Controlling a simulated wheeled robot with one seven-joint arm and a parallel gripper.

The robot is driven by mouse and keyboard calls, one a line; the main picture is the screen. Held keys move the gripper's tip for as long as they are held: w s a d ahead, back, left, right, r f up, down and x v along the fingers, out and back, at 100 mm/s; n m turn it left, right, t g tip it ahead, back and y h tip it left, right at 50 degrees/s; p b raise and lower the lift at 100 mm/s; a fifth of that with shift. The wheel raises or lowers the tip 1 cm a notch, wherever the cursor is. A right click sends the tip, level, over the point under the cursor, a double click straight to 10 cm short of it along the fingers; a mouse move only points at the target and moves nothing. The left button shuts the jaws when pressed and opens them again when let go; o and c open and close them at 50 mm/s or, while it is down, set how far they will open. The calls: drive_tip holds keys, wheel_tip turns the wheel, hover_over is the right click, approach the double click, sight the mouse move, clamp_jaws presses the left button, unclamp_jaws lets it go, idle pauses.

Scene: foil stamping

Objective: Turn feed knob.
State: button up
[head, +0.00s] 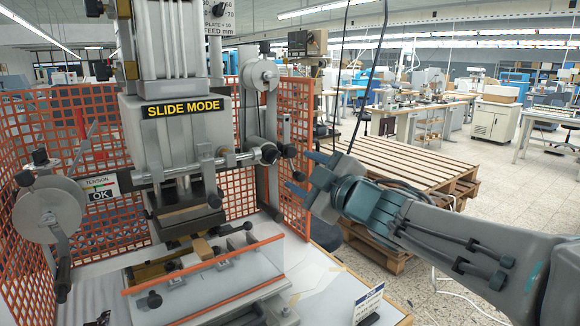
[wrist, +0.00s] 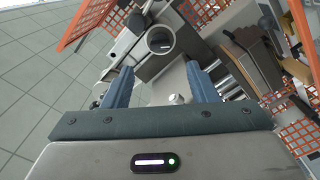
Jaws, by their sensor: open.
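A round dark knob (wrist: 160,40) with a pale mark on its face shows in the wrist view, beyond and between my fingertips. In the head view a dark knob (head: 269,153) sits at the right end of the horizontal shaft on the stamping press (head: 180,115); it looks like the feed knob, but I see no label on it. My gripper (head: 308,174) is open and empty, to the right of the knob and apart from it. In the wrist view its two blue fingers (wrist: 160,72) are spread, pointing toward the knob.
Orange mesh guards (head: 295,125) stand behind and beside the press. A foil reel (head: 48,210) is at the left, another (head: 261,76) at upper right. A clear guard with orange edges (head: 205,283) is at the front. Wooden pallets (head: 405,165) stand behind my arm.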

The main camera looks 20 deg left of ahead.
drive_tip(key=shift+v, duration=2.6)
